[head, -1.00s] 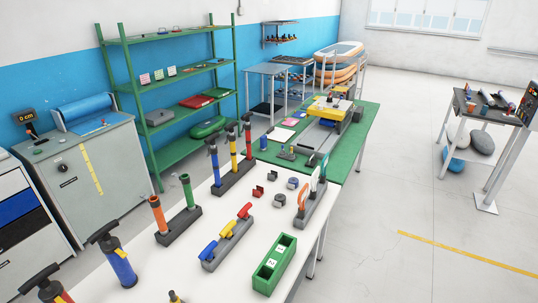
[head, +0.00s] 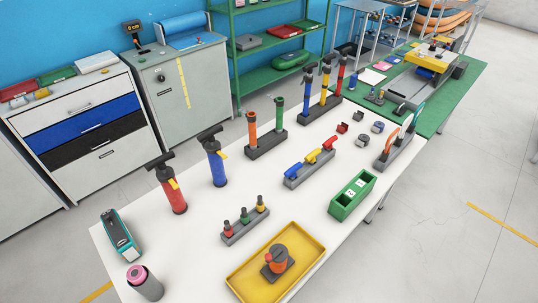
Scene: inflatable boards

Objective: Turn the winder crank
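A grey cabinet (head: 185,95) stands against the blue wall at upper left. A roll of blue material (head: 187,22) lies on its top. A small black display (head: 133,30) with orange characters stands beside the roll; I read them as a centimetre value, but they are tiny. A round black knob (head: 160,77) sits on the cabinet front, near a yellow measuring strip (head: 183,82). I cannot clearly make out a crank handle on the winder. Neither of my grippers is in view.
A white table (head: 190,222) fills the foreground, with hand pumps, a yellow tray (head: 241,280) and a green box (head: 367,182). A drawer cabinet (head: 70,165) is left of the winder, a green shelf (head: 225,45) right. Open floor lies at right.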

